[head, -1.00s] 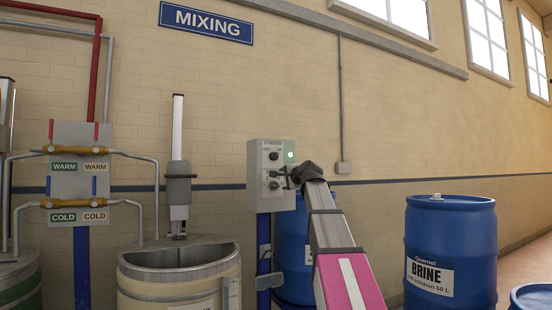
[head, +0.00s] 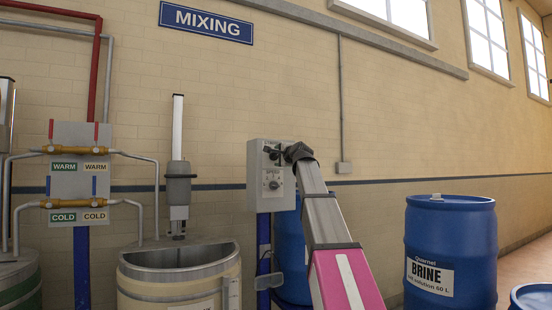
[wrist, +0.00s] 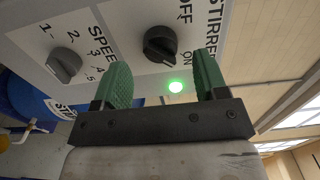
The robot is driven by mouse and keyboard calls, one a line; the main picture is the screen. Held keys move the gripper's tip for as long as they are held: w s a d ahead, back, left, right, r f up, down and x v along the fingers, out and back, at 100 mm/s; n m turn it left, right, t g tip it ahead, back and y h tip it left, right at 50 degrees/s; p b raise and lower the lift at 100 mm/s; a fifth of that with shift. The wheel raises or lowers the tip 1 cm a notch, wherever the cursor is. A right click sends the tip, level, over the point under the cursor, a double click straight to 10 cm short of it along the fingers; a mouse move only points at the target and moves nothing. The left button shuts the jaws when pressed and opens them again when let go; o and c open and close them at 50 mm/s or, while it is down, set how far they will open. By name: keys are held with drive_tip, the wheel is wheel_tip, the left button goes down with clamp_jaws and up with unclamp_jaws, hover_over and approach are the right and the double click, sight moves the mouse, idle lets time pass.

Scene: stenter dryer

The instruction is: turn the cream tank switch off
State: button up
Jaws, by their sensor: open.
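The grey control box (head: 257,195) stands on a blue post beside the cream tank (head: 150,292). In the wrist view its stirrer switch, a black round knob (wrist: 160,46), sits between the labels OFF and ON. The knob's exact pointer direction is hard to read. A green lamp (wrist: 175,87) beside it is lit. A grey speed knob (wrist: 65,63) is at left. My gripper (wrist: 163,58) is open, its two green pads on either side of the black knob's position and seemingly short of it. In the head view my gripper (head: 278,153) covers the upper right of the box and hides the lamp.
A blue brine drum (head: 450,232) stands at right, and another blue drum (head: 292,240) is behind my arm. The warm and cold valve panel (head: 80,178) is at left. A stirrer motor (head: 179,185) rises above the cream tank.

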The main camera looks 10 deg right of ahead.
sight(276, 156)
drive_tip(key=x, duration=0.3)
drive_tip(key=shift+w, duration=0.1)
drive_tip(key=c, duration=0.9)
